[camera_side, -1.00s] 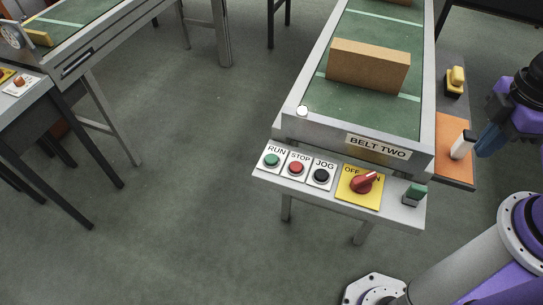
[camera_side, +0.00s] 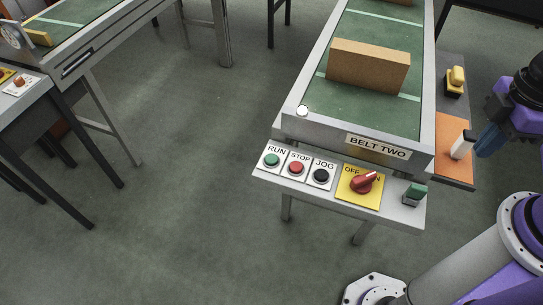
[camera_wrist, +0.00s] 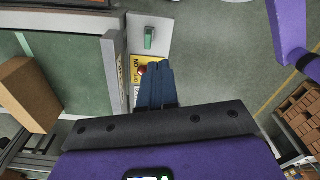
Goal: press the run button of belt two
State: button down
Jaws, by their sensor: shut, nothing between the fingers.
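Belt two's panel (camera_side: 342,203) stands at the front end of the conveyor with the BELT TWO label (camera_side: 378,147). The green RUN button (camera_side: 271,160) is at its left end. Beside it sit the red STOP button (camera_side: 296,168), the black JOG button (camera_side: 321,176) and a red OFF/ON knob (camera_side: 363,182) on a yellow plate. My gripper (camera_side: 484,150) is at the right edge, well apart from RUN. In the wrist view my gripper (camera_wrist: 153,68) is shut and empty, its fingers overlapping the yellow plate (camera_wrist: 137,62); RUN is not visible there.
A green-topped switch (camera_side: 414,193) stands at the panel's right end. A brown box (camera_side: 368,67) lies on the belt. An orange plate (camera_side: 453,168) with a white, black-topped part (camera_side: 463,144) is right of the belt. Another conveyor (camera_side: 75,45) stands far left, with open floor between.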

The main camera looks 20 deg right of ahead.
jog(key=w+a+f+m+y, duration=0.2)
jog(key=w+a+m, duration=0.4)
jog(key=a, duration=0.4)
jog(key=m+t+y, duration=0.2)
jog(key=m+t, duration=0.6)
jog(key=m, duration=2)
send_over(274, 161)
notch_tip(274, 161, down, 10)
jog(key=shift+r, duration=0.2)
jog(key=shift+f, duration=0.15)
jog(key=shift+f, duration=4.25)
